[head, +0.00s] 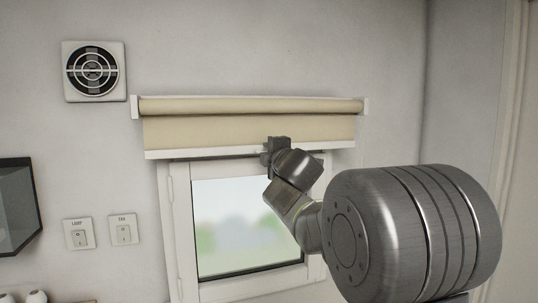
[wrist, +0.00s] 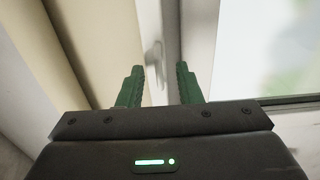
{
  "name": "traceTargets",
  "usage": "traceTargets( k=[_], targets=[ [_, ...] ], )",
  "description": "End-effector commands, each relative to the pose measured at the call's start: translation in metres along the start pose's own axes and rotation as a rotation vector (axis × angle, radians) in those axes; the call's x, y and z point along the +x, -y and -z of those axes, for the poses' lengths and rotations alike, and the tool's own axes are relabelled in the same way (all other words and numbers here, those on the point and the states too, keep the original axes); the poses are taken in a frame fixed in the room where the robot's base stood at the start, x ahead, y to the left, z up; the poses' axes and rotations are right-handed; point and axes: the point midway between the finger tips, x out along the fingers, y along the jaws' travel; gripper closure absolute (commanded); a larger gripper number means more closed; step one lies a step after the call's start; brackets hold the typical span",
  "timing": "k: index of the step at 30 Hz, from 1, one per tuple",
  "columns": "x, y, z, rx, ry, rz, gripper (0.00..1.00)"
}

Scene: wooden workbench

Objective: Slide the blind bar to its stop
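The blind bar (head: 205,152) is a thin white strip along the lower edge of the beige blind (head: 200,130) in the head view. The blind hangs a short way down, and the bar lies above most of the window. My gripper (head: 277,146) is at the bar, right of its middle, and hides part of it. In the wrist view, the two green fingers of my gripper (wrist: 159,86) stand apart with a clear gap. A small pale blurred piece (wrist: 154,58) shows beyond the gap. I cannot tell whether a finger touches the bar.
A white-framed window (head: 245,225) is below the bar. The blind's roller (head: 240,105) is above. A vent fan (head: 93,71) and switches labelled LAMP (head: 79,234) and FAN (head: 123,230) are on the wall at left. A dark panel (head: 15,205) is at far left.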

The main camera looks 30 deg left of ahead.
Motion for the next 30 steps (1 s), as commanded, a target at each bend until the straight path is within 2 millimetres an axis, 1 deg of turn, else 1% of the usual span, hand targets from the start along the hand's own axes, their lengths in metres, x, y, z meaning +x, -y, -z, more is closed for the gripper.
traceTargets(
  k=[4,8,15,21,25,30],
  targets=[
    [-0.008,0.000,0.000,0.000,0.000,0.000,0.68],
    [-0.027,0.000,0.000,0.000,0.001,-0.001,0.68],
    [-0.074,-0.002,-0.001,-0.001,0.001,-0.003,0.68],
    [-0.110,-0.001,-0.001,-0.001,0.002,-0.001,0.68],
    [-0.126,-0.001,-0.001,0.000,0.001,-0.001,0.68],
    [-0.136,0.000,0.000,0.000,0.001,0.000,0.68]
  ],
)
